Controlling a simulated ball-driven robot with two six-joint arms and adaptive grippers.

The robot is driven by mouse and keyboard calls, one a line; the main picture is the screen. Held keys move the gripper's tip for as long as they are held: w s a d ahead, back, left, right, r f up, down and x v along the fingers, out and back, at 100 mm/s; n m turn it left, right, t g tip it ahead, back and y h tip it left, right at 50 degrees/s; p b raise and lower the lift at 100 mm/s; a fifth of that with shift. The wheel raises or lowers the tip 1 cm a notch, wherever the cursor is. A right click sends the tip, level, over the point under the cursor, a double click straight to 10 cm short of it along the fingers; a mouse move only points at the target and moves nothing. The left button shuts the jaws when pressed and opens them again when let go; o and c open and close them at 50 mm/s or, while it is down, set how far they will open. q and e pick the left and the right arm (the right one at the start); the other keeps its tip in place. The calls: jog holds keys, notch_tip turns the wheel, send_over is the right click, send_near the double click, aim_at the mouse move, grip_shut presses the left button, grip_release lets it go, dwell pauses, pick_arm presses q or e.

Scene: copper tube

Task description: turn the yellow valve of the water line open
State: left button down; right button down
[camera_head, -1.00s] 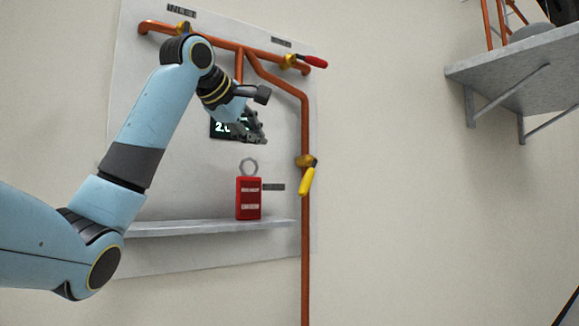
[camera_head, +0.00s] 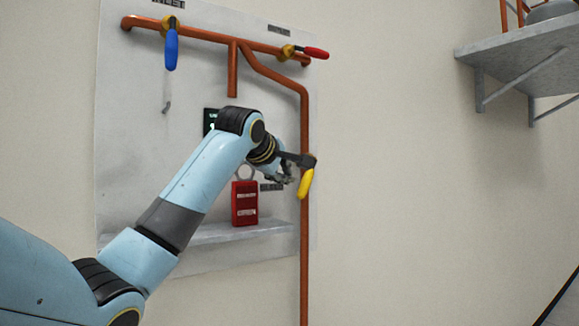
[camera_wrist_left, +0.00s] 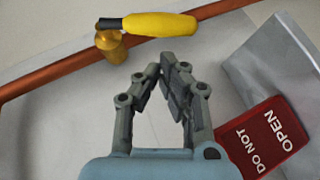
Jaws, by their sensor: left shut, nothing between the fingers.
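The yellow valve handle (camera_head: 306,184) hangs slightly tilted on the vertical copper pipe (camera_head: 304,240) at the right of the panel. In the left wrist view the yellow handle (camera_wrist_left: 160,24) lies across the top, with its brass body (camera_wrist_left: 111,44) on the pipe. My left gripper (camera_head: 291,178) is just left of the valve in the head view. In the wrist view my left gripper (camera_wrist_left: 167,66) has its fingertips together, empty, just short of the handle with a small visible gap. My right gripper is not in view.
A blue handle (camera_head: 171,48) and a red handle (camera_head: 316,53) are on the upper pipe. A grey wall shelf (camera_head: 520,60) is at right.

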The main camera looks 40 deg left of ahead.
aim_at(300, 188)
pick_arm(q)
jog(key=shift+w+d+f, duration=0.4)
jog(key=shift+w+d, duration=0.1)
jog(key=shift+w, duration=0.1)
jog(key=shift+w+d+f+n+t+b, duration=0.25)
jog(key=shift+w+f+n+t+b, duration=0.45)
jog(key=shift+b, duration=1.6)
jog(key=shift+w+d+f+n+t+b, duration=0.35)
jog(key=shift+f+t+b, duration=0.55)
jog(key=shift+b, duration=1.35)
jog(key=shift+w+a+r, duration=0.1)
jog(key=shift+w, duration=0.05)
jog(key=shift+a, duration=0.1)
